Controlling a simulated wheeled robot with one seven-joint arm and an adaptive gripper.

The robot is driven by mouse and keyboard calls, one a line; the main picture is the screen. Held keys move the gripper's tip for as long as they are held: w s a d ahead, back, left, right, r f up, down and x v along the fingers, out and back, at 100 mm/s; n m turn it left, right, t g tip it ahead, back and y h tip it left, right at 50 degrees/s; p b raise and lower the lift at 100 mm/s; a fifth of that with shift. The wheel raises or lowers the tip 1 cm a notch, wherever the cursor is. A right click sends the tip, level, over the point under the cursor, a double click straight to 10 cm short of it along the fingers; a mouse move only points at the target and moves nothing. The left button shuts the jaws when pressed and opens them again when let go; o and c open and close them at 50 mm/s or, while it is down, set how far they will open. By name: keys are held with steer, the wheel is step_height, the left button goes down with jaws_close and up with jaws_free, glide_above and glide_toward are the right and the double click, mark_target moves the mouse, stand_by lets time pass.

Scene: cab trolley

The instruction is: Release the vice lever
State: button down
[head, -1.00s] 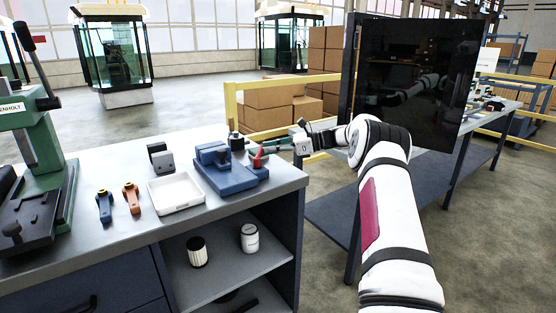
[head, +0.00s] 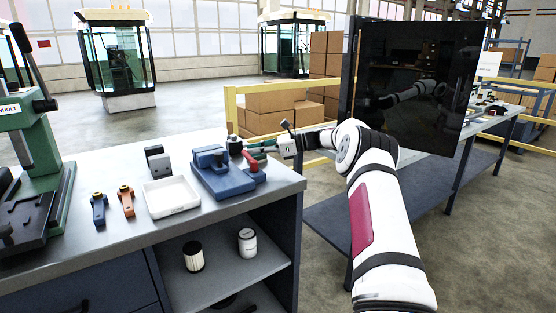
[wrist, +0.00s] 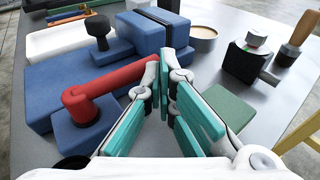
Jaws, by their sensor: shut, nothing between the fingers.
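The blue vice (head: 222,180) stands on the workbench near its right end, and its body (wrist: 125,62) fills the left half of the wrist view. Its red lever (head: 252,165) sits on the vice's near right side. In the wrist view the lever (wrist: 108,92) runs from a pivot on a blue block up and right towards my left finger. My gripper (wrist: 167,68) is shut and empty, its teal-padded fingers meeting at the tips. The lever's end lies beside the left finger's outer side; whether they touch I cannot tell. In the head view my gripper (head: 258,147) is just behind the lever.
A white tray (head: 171,207), orange and blue clamps and a grey block (head: 158,162) stand left of the vice. In the wrist view, a round tin (wrist: 204,38), a dark block (wrist: 245,62) and a wooden handle (wrist: 302,32) lie beyond and right of my fingers.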

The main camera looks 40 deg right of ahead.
steer(key=shift+w+a, duration=0.2)
steer(key=shift+a, duration=0.1)
stand_by(0.5)
